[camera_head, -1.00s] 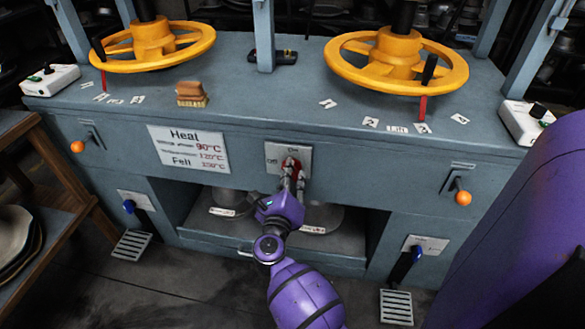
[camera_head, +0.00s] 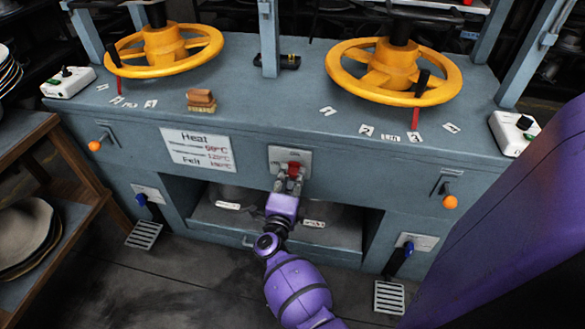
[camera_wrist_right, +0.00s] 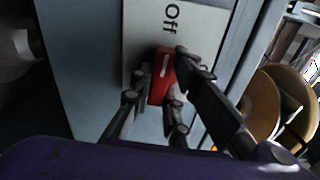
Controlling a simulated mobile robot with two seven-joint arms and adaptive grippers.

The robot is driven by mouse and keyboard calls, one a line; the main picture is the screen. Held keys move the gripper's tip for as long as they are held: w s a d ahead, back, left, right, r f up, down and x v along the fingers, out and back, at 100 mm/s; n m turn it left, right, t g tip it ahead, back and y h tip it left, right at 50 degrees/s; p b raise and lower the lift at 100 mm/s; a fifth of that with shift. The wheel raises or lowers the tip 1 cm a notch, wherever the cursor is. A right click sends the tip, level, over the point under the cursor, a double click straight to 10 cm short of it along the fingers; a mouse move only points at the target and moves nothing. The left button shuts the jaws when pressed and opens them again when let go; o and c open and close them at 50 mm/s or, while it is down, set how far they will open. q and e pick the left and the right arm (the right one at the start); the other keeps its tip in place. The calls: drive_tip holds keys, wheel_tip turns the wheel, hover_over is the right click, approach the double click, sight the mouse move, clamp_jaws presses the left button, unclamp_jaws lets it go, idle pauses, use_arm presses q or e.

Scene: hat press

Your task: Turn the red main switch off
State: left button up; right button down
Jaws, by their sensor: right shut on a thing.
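The red main switch (camera_head: 294,168) is on a pale plate (camera_head: 276,154) at the front middle of the grey press. In the right wrist view, the red switch (camera_wrist_right: 161,78) has a white line, which points roughly toward the printed word Off (camera_wrist_right: 171,18). My right gripper (camera_head: 288,180) comes from below and is shut on the switch, its dark fingers on both sides of it. The fingers partly hide the switch. The On label cannot be read now. My left gripper is not in view.
Two yellow handwheels (camera_head: 342,74) (camera_head: 119,71) stand on the press top. Below the switch is an open recess (camera_head: 340,240). Orange-knobbed levers (camera_head: 450,202) (camera_head: 94,146) sit either side. A wooden shelf (camera_head: 70,215) stands at left. A purple arm part of mine fills the right.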

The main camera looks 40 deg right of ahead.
drive_tip(key=shift+n, duration=0.5)
drive_tip(key=c, duration=1.7)
unclamp_jaws()
drive_tip(key=v, duration=1.2)
drive_tip(key=shift+s, duration=0.1)
